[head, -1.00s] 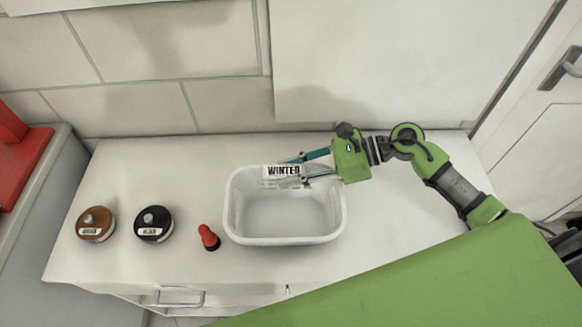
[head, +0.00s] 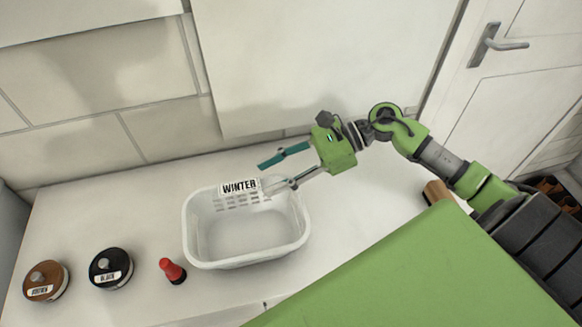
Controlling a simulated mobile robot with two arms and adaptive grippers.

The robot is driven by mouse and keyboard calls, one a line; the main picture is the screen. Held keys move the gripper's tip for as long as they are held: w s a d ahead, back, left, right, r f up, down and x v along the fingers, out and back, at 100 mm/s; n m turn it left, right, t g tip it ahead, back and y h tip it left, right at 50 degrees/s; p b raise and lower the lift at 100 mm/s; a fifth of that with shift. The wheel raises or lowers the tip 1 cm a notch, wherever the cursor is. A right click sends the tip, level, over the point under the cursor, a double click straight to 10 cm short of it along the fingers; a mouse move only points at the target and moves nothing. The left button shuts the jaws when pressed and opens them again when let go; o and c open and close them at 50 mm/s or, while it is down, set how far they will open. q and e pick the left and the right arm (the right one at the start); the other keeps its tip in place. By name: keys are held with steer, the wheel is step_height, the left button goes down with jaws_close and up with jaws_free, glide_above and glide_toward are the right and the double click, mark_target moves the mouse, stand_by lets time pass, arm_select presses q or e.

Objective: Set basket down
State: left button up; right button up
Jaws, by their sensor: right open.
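A white basket (head: 246,262) with a label reading WINTER on its far side stands upright on the white cabinet top and looks empty. My right gripper (head: 266,176) is at the basket's far right rim, its two fingers spread apart. One teal finger is beyond the rim and the other finger is over or at the rim near the label. I cannot tell whether a finger touches the basket. My left gripper is not in view.
A brown round tin (head: 46,281), a black round tin (head: 111,268) and a red-capped bottle (head: 172,271) stand left of the basket. A tiled wall (head: 95,95) is behind. A door with a handle (head: 497,45) is at the right. A brown brush-like object (head: 437,192) lies near my right arm.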

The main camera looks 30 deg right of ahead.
steer(key=shift+b+v, duration=0.4)
steer(key=shift+v, duration=2.3)
